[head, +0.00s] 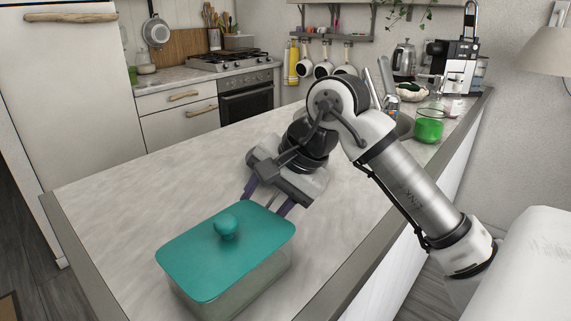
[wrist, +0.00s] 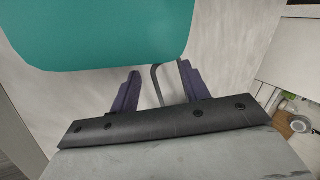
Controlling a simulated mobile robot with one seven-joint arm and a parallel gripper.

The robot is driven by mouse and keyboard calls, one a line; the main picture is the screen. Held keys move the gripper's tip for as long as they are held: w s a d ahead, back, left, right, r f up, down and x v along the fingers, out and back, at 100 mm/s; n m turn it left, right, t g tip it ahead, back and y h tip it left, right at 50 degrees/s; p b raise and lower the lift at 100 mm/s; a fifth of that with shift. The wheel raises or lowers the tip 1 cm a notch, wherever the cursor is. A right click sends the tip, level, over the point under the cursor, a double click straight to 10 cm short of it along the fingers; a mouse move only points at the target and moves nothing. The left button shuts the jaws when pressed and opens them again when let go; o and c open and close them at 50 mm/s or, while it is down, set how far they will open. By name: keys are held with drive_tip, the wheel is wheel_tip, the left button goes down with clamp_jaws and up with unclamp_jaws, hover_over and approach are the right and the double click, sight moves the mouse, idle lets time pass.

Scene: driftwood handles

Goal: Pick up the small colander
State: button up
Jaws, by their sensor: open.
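My gripper (head: 268,197) is open, its two purple fingers pointing down at the far side of a teal-lidded glass box. In the wrist view, the open fingers (wrist: 159,70) are apart, just beyond the lid's edge. A thin grey curved strip (wrist: 156,86) shows between them; it may be a handle, but I cannot tell of what. No small colander is plainly seen on the counter near my gripper. The box hides part of the counter in the head view. A round grey metal pan or strainer (head: 156,31) hangs on the back wall; I cannot tell which.
The teal-lidded box (head: 205,262) stands on the near part of the counter (head: 110,215), close to my fingers. The counter left of and beyond the box is clear. A green glass (head: 429,125), a kettle (head: 404,60) and a coffee machine (head: 459,65) stand at the right.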

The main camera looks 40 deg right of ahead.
drive_tip(key=shift+w+a+f, duration=0.15)
drive_tip(key=shift+w+f, duration=0.05)
drive_tip(key=shift+f, duration=0.15)
clamp_jaws()
idle(0.4)
